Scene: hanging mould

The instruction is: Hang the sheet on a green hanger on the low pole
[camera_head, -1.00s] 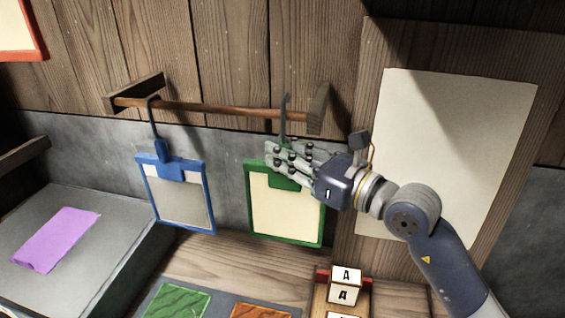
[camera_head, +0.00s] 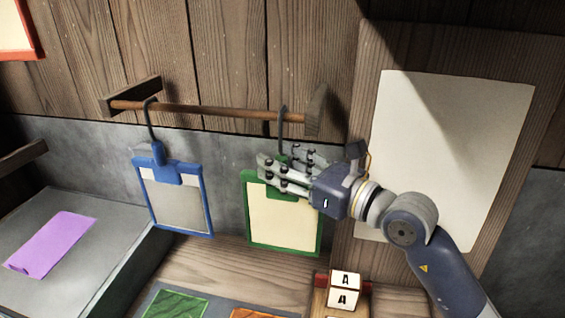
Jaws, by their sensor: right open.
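A green hanger (camera_head: 283,248) with a cream sheet (camera_head: 278,213) clipped in it hangs by its grey hook from the low pole (camera_head: 215,110), near the pole's right end. My right gripper (camera_head: 272,172) comes in from the right in front of the green hanger's top. Its fingers are open and cover much of the green clip. I cannot tell whether they touch it. A blue hanger (camera_head: 176,181) with a greyish sheet hangs from the same pole further left. My left gripper is not in view.
A purple sheet (camera_head: 50,244) lies on a grey box (camera_head: 98,268) at left. A large pale sheet (camera_head: 450,150) is on the wooden board at right. Letter blocks (camera_head: 344,290) and green and orange patterned pieces (camera_head: 178,305) are below. The pole's middle is free.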

